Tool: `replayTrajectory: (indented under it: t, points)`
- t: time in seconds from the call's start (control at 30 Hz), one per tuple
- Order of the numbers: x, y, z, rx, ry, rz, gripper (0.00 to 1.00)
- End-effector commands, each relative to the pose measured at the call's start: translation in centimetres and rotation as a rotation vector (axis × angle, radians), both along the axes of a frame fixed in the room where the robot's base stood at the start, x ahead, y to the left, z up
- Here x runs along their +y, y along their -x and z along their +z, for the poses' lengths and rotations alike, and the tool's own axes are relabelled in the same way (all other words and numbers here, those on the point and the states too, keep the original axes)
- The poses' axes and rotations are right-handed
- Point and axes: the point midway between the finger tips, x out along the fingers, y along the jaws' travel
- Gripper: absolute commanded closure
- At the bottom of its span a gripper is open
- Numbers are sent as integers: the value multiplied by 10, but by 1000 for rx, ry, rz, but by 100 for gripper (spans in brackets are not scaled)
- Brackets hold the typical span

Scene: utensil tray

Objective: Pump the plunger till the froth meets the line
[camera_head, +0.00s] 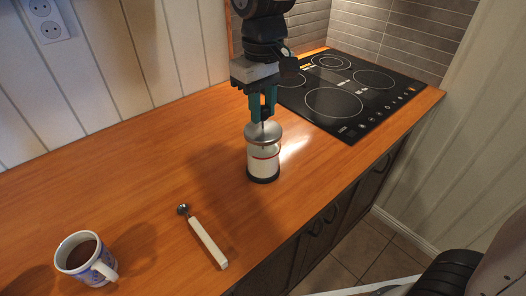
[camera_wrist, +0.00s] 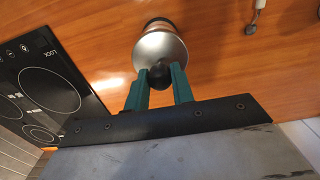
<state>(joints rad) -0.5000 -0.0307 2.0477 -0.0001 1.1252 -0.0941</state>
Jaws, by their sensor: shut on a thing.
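The frother jug (camera_head: 263,168) stands upright on the wooden counter, with white contents, a red line near its top and a dark base. Its metal lid (camera_head: 263,132) sits above the jug's body, and in the wrist view the lid (camera_wrist: 160,46) hides most of the jug. My gripper (camera_head: 263,118) is directly above the lid, shut on the dark plunger knob (camera_wrist: 160,75), which shows between the teal fingers in the wrist view. How high the froth stands against the red line is too small to tell.
A mug of brown drink (camera_head: 88,262) stands at the front left. A white-handled frother or spoon (camera_head: 207,241) lies on the counter left of the jug. A black hob (camera_head: 345,95) lies behind, to the right. The counter's front edge drops off to the right.

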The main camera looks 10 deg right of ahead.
Motion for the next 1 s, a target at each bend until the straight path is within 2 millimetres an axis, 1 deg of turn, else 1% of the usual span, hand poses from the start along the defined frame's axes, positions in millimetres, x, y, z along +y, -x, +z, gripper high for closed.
replayTrajectory:
  t: [0.3,0.5,0.87,1.0]
  points:
    - [0,0,24,-2,-2,0,89]
    - [0,0,35,-2,-1,0,89]
    - [0,0,37,-1,-1,0,89]
    - [0,0,31,1,1,0,89]
